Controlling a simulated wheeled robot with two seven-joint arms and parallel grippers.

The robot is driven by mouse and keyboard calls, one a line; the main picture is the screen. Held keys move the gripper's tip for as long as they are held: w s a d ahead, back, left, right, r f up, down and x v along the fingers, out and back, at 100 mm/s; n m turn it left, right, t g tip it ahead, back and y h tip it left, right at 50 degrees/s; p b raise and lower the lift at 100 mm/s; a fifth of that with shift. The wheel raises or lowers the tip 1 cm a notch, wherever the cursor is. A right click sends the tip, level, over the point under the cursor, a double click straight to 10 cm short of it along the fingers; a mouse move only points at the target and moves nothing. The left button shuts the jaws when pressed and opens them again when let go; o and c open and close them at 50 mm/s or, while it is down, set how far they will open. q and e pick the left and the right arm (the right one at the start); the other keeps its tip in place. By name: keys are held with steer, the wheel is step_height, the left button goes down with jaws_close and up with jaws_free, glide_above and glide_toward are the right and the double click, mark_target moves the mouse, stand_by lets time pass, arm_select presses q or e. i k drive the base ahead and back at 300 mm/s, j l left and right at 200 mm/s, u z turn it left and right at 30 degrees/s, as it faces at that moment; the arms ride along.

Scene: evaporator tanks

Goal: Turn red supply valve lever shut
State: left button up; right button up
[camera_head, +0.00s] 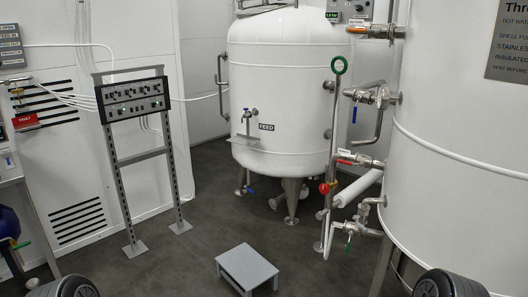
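Several red-handled fittings show on the pipes beside the large white tank (455,160) at the right. A small red lever (344,162) lies roughly along its horizontal pipe at mid height. A round red handle (324,188) sits lower on the vertical pipe. An orange-red lever (357,29) lies along the top pipe. I cannot tell which one is the supply valve lever, and the exact valve positions are too small to read. Neither of my grippers is in view, and nothing touches these handles.
A white FEED tank (285,95) stands at the back. A grey step stool (247,267) stands on the open floor. A control panel stand (136,98) is at left.

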mark_target(361, 164)
steer(key=i+j+u, duration=0.35)
steer(key=i, duration=0.25)
steer(key=i+u, duration=0.35)
steer(key=i, duration=0.25)
steer(key=i+u, duration=0.35)
steer(key=i, duration=0.25)
steer(key=i+z, duration=0.2)
steer(key=i, duration=0.25)
steer(key=i+j+z, duration=0.25)
steer(key=i, duration=0.2)
steer(key=i+z, duration=0.15)
steer(key=z, duration=0.3)
steer(key=i+z, duration=0.1)
steer(key=z, duration=0.4)
steer(key=i+j+z, duration=0.1)
steer(key=z, duration=0.35)
steer(key=i+j+z, duration=0.15)
steer(key=z, duration=0.3)
steer(key=i+j+z, duration=0.1)
steer(key=z, duration=0.4)
steer(key=i+j+z, duration=0.15)
steer(key=z, duration=0.3)
steer(key=i+j+z, duration=0.25)
steer(key=z, duration=0.25)
